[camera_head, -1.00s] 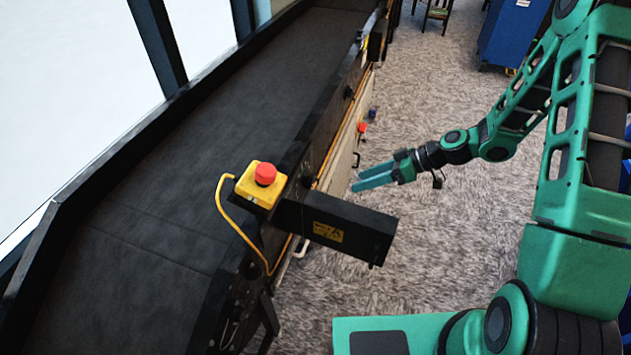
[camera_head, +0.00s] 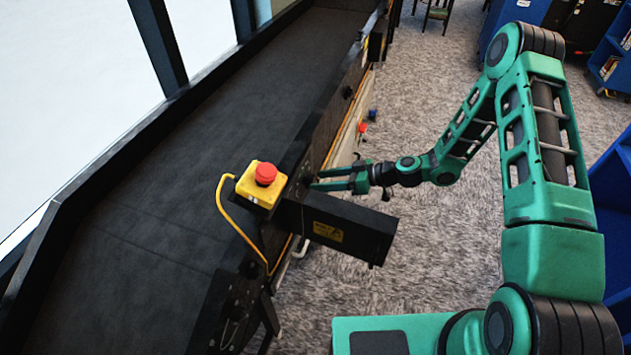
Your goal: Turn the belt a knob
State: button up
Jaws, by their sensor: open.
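My gripper (camera_head: 328,180) is at the right side of the conveyor, just behind the black box arm that sticks out from the frame. Its green fingers point left at the conveyor's side panel, and they are open with nothing visible between them. The belt a knob cannot be made out for certain; the panel in front of the fingertips is dark and partly hidden by the black box. I cannot tell whether the fingertips touch anything.
A yellow box with a red emergency button (camera_head: 265,173) sits on the conveyor edge, near the protruding black box (camera_head: 340,228). The dark conveyor belt (camera_head: 190,170) fills the left. Blue carts stand at right. Carpet (camera_head: 420,240) is open around my arm.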

jog(key=shift+x, duration=1.35)
jog(key=shift+c, duration=0.2)
jog(key=c, duration=1)
jog(key=shift+a, duration=0.1)
jog(key=shift+w+d, duration=0.1)
jog(key=shift+d, duration=0.1)
